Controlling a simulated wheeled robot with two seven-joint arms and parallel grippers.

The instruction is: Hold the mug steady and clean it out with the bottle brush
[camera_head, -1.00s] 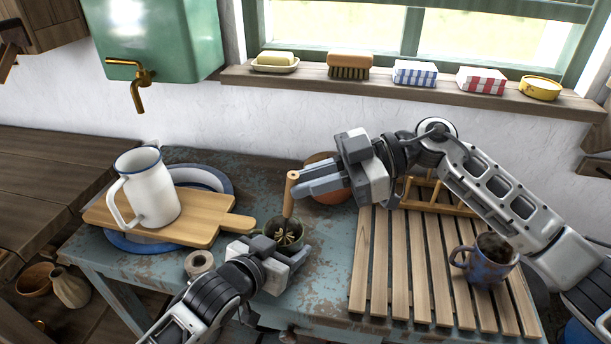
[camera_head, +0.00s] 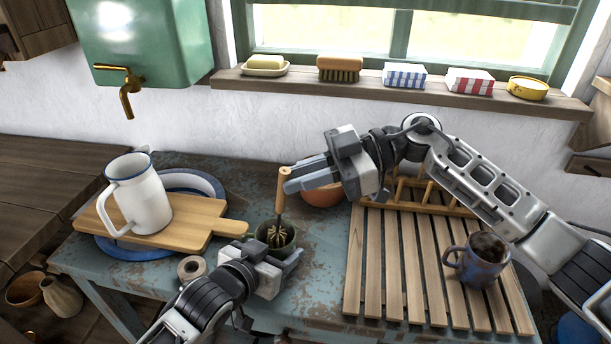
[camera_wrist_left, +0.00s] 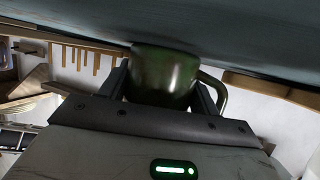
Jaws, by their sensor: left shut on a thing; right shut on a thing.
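A dark green mug (camera_head: 287,241) stands on the worn blue table; in the left wrist view the mug (camera_wrist_left: 165,75) sits between the fingers with its handle at the right. My left gripper (camera_head: 278,258) is shut on the mug from the near side. My right gripper (camera_head: 290,180) is shut on the brush's handle above the mug.
A blue speckled mug (camera_head: 477,262) stands on the slatted wooden rack (camera_head: 395,270) at the right. A white jug (camera_head: 140,195) stands on a cutting board (camera_head: 205,222) at the left. A terracotta bowl (camera_head: 325,195) is behind my right gripper. A twine roll (camera_head: 191,267) lies near my left arm.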

